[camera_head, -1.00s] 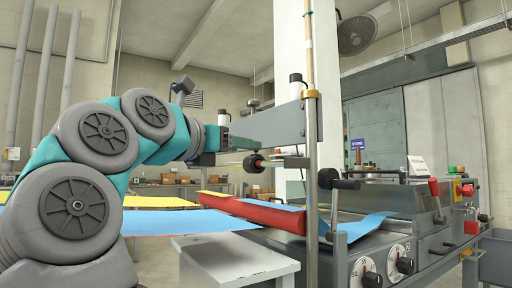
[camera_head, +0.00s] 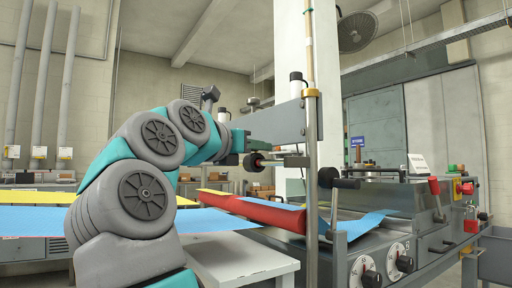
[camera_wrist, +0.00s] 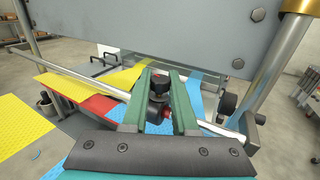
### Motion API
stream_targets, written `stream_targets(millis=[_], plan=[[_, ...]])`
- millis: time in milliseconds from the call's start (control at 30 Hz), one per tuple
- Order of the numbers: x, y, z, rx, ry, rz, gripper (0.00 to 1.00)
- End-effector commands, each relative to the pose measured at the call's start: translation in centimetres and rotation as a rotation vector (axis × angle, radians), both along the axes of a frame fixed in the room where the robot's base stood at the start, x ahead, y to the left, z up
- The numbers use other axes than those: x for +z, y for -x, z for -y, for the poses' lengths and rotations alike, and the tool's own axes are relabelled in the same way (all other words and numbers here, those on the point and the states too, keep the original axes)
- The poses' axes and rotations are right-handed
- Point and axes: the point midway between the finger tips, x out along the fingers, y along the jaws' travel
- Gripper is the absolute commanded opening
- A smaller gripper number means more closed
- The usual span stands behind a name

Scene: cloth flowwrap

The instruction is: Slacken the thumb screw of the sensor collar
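In the wrist view, the black thumb screw (camera_wrist: 159,83) shows between the fingertips of my gripper (camera_wrist: 159,76). The two green fingers stand apart, one on each side of its knob. I cannot tell whether either finger touches it. The dark sensor collar (camera_wrist: 154,112) with a red part sits below the knob, on a thin metal rod (camera_wrist: 88,77), and is partly hidden by the fingers. In the head view, my gripper (camera_head: 240,143) is at the left end of the grey plate, close to a small black part on the rod; the fingers are too small to read there.
A grey plate (camera_wrist: 150,30) spans above the fingers, and an upright post (camera_head: 312,170) stands to the right. A red roll (camera_head: 268,213) and blue web (camera_head: 365,226) lie below. A white table (camera_head: 235,259) stands beneath the arm. Dial knobs (camera_head: 401,260) are on the machine front.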

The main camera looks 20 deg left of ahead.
Motion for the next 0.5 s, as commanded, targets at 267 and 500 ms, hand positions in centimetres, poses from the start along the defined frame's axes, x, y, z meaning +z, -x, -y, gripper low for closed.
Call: stream_targets(millis=[267,500], plan=[[-0.01,0.01,-0.01,0.000,0.000,0.000,0.00],[-0.03,0.00,-0.02,0.001,0.001,0.000,0.00]])
